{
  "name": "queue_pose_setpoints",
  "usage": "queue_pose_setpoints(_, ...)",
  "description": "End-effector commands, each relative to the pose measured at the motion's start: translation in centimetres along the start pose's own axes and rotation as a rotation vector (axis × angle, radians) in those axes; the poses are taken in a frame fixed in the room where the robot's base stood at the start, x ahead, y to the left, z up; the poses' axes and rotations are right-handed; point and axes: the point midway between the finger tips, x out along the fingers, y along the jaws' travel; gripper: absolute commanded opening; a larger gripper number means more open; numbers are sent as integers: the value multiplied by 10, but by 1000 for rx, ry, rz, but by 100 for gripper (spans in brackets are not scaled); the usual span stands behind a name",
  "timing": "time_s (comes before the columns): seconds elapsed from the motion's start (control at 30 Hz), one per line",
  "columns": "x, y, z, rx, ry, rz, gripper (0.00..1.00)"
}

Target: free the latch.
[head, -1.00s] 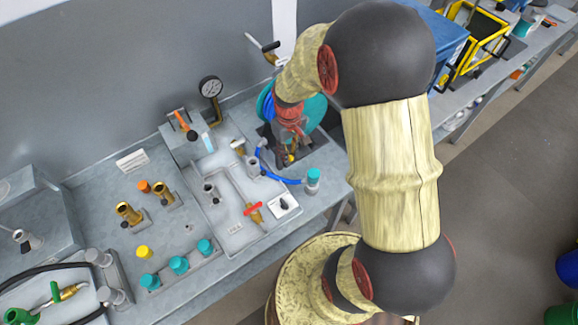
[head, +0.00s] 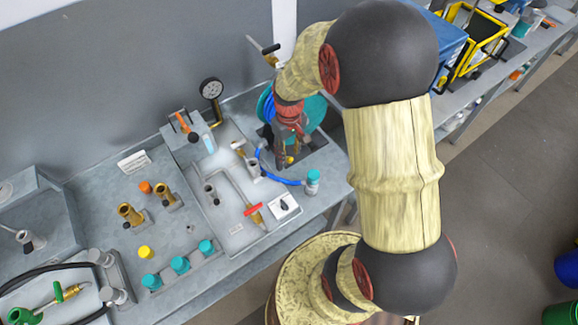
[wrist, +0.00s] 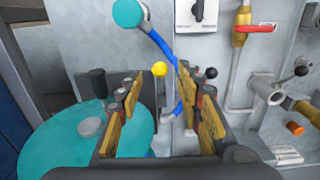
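My gripper (wrist: 163,95) is open and empty, with yellow-padded fingers set well apart. A small yellow knob (wrist: 159,69) shows between its fingertips in the wrist view, beyond them and not visibly touched; it may be the latch, but I cannot tell for sure. A teal reel disc (wrist: 90,135) lies at the left beside the fingers. In the head view my gripper (head: 284,154) points down in front of the teal reel (head: 314,110), and the yellow knob (head: 290,160) shows at its tips. The fingers partly hide the knob's base.
A blue hose (wrist: 160,45) passes behind the right finger to a teal cap (wrist: 128,13). The wall stands close behind.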

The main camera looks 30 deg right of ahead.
Motion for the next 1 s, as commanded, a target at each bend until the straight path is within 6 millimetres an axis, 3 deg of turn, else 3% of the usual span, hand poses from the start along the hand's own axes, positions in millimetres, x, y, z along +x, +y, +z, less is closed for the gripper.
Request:
queue_pose_setpoints(0.1, -18, 0, 0, 0, 2, 1, 36)
queue_pose_setpoints(0.6, -70, 0, 0, 0, 1, 0, 36)
queue_pose_setpoints(1.0, -72, 0, 0, 0, 0, 0, 36)
